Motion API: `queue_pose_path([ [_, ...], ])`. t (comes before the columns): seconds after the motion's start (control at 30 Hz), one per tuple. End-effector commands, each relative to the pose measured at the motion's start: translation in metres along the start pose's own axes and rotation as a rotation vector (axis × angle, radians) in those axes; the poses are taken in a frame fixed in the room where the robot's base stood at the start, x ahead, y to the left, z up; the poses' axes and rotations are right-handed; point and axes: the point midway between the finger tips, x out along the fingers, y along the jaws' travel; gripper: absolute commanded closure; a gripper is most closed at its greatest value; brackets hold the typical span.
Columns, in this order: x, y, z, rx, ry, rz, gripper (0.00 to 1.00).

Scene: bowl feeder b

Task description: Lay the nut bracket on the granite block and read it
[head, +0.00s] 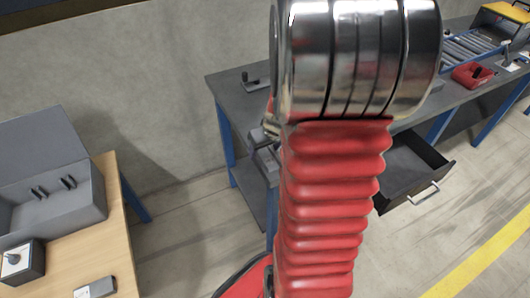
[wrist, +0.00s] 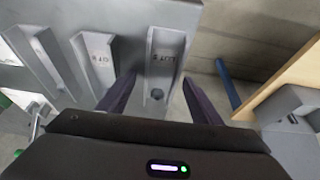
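In the wrist view my gripper (wrist: 160,80) has its two dark fingers apart, with nothing clamped between them. A grey channel-shaped piece (wrist: 166,50) with raised sides, dark lettering and a round nut-like feature lies ahead, partly between the fingertips. The right fingertip is close to its edge; I cannot tell if it touches. Two similar grey channel pieces, one in the middle (wrist: 93,60) and one at the left (wrist: 45,58), lie beside it. I cannot tell which is the nut bracket. I cannot pick out the granite block for sure.
A dark workbench (head: 228,85) with blue legs stands behind my arm, with an open drawer (head: 415,170) and a red object (head: 472,75). At left, a wooden table (head: 130,225) holds an open grey case (head: 90,205), a dial box (head: 22,262) and a small grey block (head: 95,288).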

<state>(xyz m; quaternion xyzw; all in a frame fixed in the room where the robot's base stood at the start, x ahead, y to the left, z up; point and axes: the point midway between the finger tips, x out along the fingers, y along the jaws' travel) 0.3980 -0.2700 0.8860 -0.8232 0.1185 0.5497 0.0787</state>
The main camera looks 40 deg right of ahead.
Motion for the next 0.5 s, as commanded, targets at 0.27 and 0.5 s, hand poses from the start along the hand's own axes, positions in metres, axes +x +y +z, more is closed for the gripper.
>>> queue_pose_path([
  [0.27,0.0002,-0.0001,0.0003,0.000,-0.001,0.000,0.60],
  [0.5,0.0003,0.0001,0.0004,0.000,-0.001,0.000,0.77],
])
